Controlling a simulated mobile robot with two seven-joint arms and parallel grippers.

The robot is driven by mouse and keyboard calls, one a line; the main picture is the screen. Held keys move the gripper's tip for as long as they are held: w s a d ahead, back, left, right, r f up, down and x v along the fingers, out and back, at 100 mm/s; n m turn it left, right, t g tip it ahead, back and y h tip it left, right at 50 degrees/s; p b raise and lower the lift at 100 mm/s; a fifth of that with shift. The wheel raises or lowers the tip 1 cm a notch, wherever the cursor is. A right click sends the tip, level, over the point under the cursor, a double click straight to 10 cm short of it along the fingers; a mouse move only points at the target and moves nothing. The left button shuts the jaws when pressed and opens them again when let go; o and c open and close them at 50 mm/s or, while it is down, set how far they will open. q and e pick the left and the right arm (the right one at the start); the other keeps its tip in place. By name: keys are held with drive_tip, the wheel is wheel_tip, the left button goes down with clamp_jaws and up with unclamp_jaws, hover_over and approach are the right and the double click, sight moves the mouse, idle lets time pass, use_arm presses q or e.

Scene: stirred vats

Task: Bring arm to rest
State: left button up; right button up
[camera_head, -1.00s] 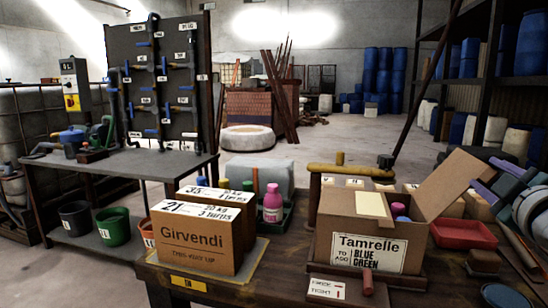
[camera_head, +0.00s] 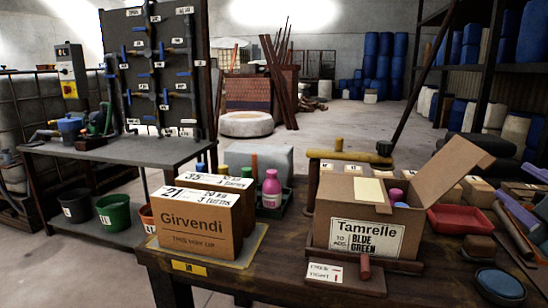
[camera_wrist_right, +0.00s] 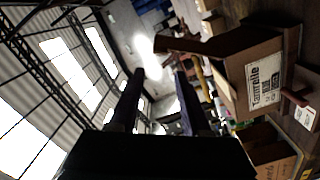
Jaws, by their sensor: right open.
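My right gripper (camera_head: 510,179) shows at the right edge of the head view, where its two purple-grey fingers reach in beside the open Tamrelle carton. In the right wrist view the two dark fingers (camera_wrist_right: 159,76) stand apart with nothing between them. The rest of the right arm is outside the head view. My left gripper and arm are not in view.
The open Tamrelle carton (camera_head: 345,235) stands on the wooden table (camera_head: 290,265), with a red tray (camera_head: 458,221) to its right. Girvendi cartons (camera_head: 192,230) and a pink bottle (camera_head: 271,188) are at left.

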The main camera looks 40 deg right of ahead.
idle(0.4)
drive_tip(key=w+a+r+m+g+y+p, duration=0.2)
drive_tip(key=w+a+r+y+p, duration=0.3)
drive_tip(key=a+p, duration=0.45)
drive_tip(key=s+a+n+g+y+p, duration=0.1)
drive_tip(key=s+a+g+y+p, duration=0.3)
drive_tip(key=a, duration=0.6)
drive_tip(key=s+a+n+g+y+p, duration=0.1)
drive_tip(key=s+a+y+p, duration=0.1)
drive_tip(key=a+y+p, duration=0.6)
drive_tip(key=s+a+r+h+p, duration=0.1)
drive_tip(key=r+p, duration=1.6)
drive_tip(key=r, duration=0.1)
drive_tip(key=s+a+r+g+h+p, duration=0.1)
drive_tip(key=a+r+h+p, duration=0.1)
drive_tip(key=r+p, duration=1.5)
wheel_tip(320, 180, up, 3)
drive_tip(key=shift+f+p, duration=0.2)
drive_tip(key=shift+p, duration=0.2)
